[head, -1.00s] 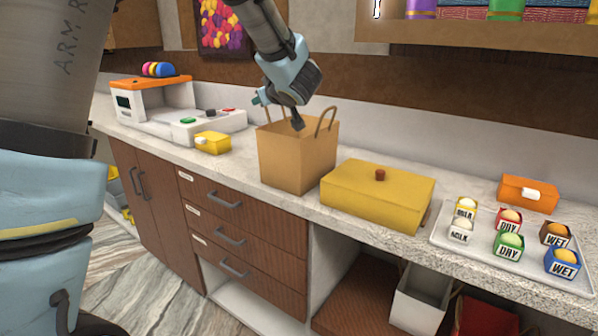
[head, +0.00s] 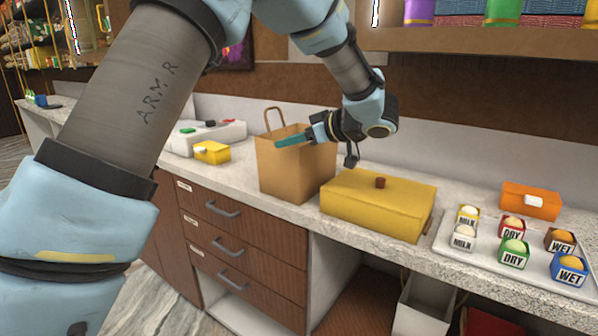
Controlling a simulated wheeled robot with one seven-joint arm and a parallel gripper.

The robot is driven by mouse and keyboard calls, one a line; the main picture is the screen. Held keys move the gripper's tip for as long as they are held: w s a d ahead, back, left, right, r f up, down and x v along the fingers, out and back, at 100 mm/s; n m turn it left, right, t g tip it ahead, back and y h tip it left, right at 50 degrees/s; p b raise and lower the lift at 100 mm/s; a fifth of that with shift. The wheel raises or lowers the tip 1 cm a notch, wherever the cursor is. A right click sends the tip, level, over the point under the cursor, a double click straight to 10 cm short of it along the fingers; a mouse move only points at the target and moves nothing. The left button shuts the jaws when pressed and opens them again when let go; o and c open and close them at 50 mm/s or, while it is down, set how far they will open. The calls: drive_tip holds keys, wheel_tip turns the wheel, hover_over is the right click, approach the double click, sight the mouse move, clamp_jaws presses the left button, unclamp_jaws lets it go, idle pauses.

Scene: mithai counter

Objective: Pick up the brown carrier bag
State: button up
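The brown carrier bag (head: 290,173) stands upright on the counter, left of the yellow lidded box. Its left loop handle (head: 268,112) stands up in view; the right handle is hidden behind my gripper. My gripper (head: 303,137) is at the bag's upper right, with a teal finger pointing left across the top of the bag. I cannot tell whether it touches the bag, or whether the fingers are apart or closed.
The yellow lidded box (head: 375,205) stands close right of the bag. A white tray (head: 449,240) with several labelled sweet boxes and an orange box (head: 530,201) are further right. A small yellow box (head: 211,152) and a white machine (head: 225,132) are left.

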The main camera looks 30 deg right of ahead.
drive_tip(key=p+x, duration=0.1)
drive_tip(key=x, duration=0.3)
drive_tip(key=shift+w+r+p, duration=0.1)
drive_tip(key=shift+w+p, duration=0.25)
drive_tip(key=shift+w+a+f, duration=0.1)
drive_tip(key=shift+w+f, duration=0.1)
drive_tip(key=shift+w, duration=0.05)
clamp_jaws()
idle(0.9)
